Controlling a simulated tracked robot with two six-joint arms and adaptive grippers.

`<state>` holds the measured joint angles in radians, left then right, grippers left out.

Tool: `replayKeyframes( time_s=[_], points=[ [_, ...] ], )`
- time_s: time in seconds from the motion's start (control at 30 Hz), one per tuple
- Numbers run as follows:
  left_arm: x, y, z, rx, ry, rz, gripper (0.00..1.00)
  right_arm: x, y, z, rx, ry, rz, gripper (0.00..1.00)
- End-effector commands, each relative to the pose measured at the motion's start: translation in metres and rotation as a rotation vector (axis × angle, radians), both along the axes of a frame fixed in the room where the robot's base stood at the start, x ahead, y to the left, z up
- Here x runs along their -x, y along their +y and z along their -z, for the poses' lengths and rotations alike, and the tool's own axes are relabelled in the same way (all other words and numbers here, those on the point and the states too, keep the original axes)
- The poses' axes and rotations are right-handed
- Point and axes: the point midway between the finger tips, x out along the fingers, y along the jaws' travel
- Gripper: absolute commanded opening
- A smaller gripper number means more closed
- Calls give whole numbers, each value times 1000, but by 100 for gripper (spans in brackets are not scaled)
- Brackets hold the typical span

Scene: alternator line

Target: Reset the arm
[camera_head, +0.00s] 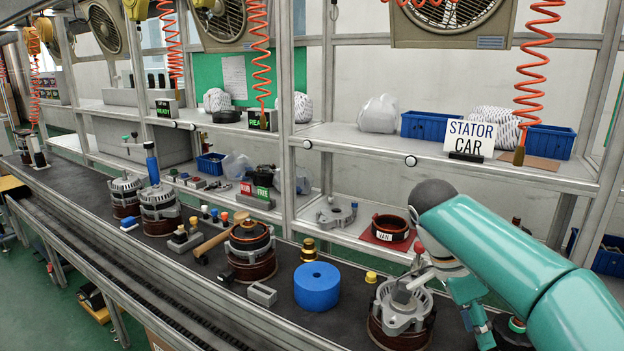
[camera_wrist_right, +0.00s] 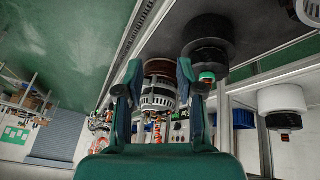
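My right arm reaches in from the right of the head view, teal with a dark round joint at its bend. My left gripper is in neither view.
Several alternators line the dark bench, including one by a wooden-handled mallet (camera_head: 212,240). A blue cylinder (camera_head: 317,287) and a small grey block (camera_head: 262,294) are near the front. A red tray (camera_head: 389,236) lies on the lower shelf. The "STATOR CAR" sign (camera_head: 470,136) stands above.

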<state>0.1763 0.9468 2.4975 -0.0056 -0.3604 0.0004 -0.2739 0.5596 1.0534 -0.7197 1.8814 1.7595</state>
Motion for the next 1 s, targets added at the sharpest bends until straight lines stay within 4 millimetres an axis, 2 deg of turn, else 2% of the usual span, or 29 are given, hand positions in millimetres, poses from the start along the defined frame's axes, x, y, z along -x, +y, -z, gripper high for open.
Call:
replayKeyframes(
  time_s=[0.03, 0.17, 0.27, 0.37, 0.47, 0.5, 0.57, 0.6, 0.7, 0.8, 0.9, 1.0],
  points=[
    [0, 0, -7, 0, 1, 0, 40, 4, -5, 11, 5, 58, 8, 37],
    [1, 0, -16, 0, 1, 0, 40, 11, -12, 51, -5, 173, 4, 37],
    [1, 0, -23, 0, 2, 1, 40, 18, -14, 88, -40, 257, -27, 37],
    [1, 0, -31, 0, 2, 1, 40, 31, -12, 133, -110, 343, -86, 37],
    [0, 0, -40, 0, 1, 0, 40, 55, -3, 189, -233, 437, -181, 37],
    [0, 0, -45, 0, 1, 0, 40, 69, 3, 214, -301, 470, -227, 37],
    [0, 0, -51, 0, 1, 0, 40, 94, 18, 250, -420, 508, -303, 37],
    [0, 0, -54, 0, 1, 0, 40, 113, 29, 272, -504, 523, -353, 37],
    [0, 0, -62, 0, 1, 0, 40, 162, 62, 316, -710, 512, -478, 37],
    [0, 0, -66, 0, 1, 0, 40, 204, 94, 343, -871, 445, -596, 37],
    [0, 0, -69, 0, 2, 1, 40, 234, 122, 359, -971, 337, -720, 37],
    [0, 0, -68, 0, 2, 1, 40, 250, 141, 369, -995, 211, -869, 37]
  ],
)
